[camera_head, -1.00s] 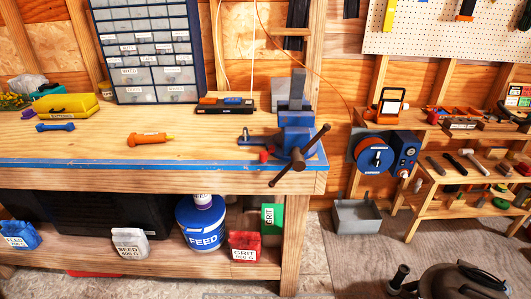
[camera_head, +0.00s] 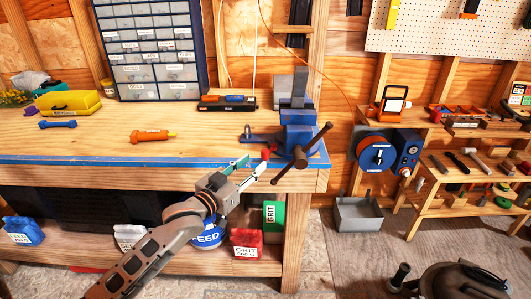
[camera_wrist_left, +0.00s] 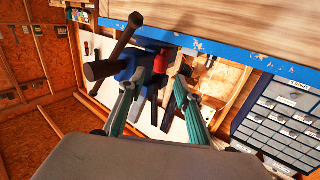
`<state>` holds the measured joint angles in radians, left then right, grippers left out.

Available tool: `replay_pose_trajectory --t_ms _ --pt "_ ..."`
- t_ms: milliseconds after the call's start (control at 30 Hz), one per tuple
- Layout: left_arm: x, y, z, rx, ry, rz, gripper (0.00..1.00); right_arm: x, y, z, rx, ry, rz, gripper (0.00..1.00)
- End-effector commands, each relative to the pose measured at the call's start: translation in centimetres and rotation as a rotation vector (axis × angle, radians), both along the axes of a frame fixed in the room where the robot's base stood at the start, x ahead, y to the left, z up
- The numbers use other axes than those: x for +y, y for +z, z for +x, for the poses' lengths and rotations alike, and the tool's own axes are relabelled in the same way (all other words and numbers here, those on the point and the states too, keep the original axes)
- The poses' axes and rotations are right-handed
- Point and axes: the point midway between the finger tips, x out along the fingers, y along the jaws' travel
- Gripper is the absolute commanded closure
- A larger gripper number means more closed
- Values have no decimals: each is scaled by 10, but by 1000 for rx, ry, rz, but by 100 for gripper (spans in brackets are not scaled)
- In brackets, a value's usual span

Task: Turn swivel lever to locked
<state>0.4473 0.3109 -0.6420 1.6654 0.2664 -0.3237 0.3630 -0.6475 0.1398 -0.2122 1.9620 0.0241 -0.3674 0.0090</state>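The blue bench vise (camera_head: 298,117) stands at the bench's right front corner, with a dark handle bar (camera_head: 317,141) slanting across its front. A small red knob (camera_head: 265,155) sits at the vise's lower left by the bench edge; it may be the swivel lever's grip. It also shows in the left wrist view (camera_wrist_left: 160,62), beyond the fingers. My left gripper (camera_head: 253,165) is open and empty, fingers pointing toward the knob from the front left. In the left wrist view the gripper (camera_wrist_left: 155,88) has its fingers apart, with the knob between their lines. The lever's shaft is hard to make out. My right gripper is not in view.
The bench's blue front edge (camera_head: 120,160) lies close to my left gripper. An orange screwdriver (camera_head: 150,136), a yellow case (camera_head: 68,103) and a black tray (camera_head: 228,104) lie on the bench. A tool shelf (camera_head: 445,191) stands at the right.

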Motion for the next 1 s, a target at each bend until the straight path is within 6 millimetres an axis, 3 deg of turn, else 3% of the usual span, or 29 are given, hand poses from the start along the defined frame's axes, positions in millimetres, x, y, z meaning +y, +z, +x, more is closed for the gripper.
replay_pose_trajectory --t_ms 533,967,1000 --pt "-37 2 57 -2 0 0 66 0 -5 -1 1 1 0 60" --pt "-43 2 66 -3 -1 -1 66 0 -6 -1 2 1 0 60" --pt "-43 2 66 -3 -1 -1 72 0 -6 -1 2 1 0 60"
